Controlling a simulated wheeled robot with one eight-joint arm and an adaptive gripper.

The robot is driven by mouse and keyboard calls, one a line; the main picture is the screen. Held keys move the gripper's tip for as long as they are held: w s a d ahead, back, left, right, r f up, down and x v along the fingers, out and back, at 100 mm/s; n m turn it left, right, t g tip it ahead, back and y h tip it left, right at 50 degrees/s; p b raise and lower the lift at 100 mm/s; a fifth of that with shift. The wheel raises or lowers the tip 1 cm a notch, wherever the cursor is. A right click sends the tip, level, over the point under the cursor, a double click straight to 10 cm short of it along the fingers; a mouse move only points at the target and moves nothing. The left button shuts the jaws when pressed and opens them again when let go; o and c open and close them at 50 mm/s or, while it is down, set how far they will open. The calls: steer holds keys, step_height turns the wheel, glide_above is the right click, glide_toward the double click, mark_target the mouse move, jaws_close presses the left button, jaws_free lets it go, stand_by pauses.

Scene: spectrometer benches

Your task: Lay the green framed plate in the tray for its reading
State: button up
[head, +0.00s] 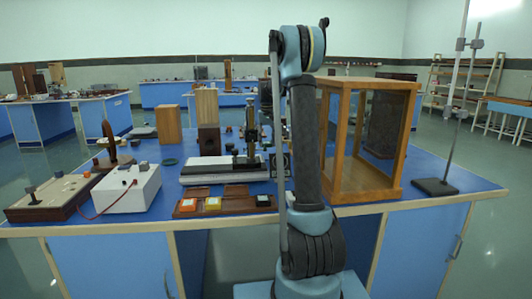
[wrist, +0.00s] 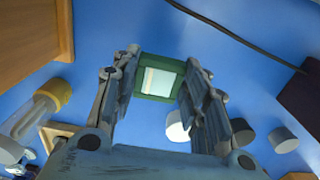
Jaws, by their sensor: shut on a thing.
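In the wrist view the green framed plate (wrist: 142,88), with a pale window, sits between the fingertips of my gripper (wrist: 160,72). The fingers are shut on its two sides, and blue bench top shows around it. In the head view my arm hides the gripper and the held plate. A low brown wooden tray (head: 238,190) lies near the front edge of the bench. It holds small framed plates: a white and red one (head: 186,205), a yellow one (head: 212,203), and a dark-framed one with a pale middle (head: 263,201). I cannot tell whether this is the task's tray.
A grey instrument (head: 210,172) stands behind the brown tray. A white box (head: 126,190) with a red lead is left of it. A wooden glass-sided case (head: 360,185) is at right, beside a stand (head: 436,186). The wrist view shows a yellow-capped vial (wrist: 45,100) and white cylinders (wrist: 177,127).

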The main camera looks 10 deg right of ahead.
mark_target(267, 156)
steer(key=shift+f, duration=2.4)
steer(key=o, duration=1.1)
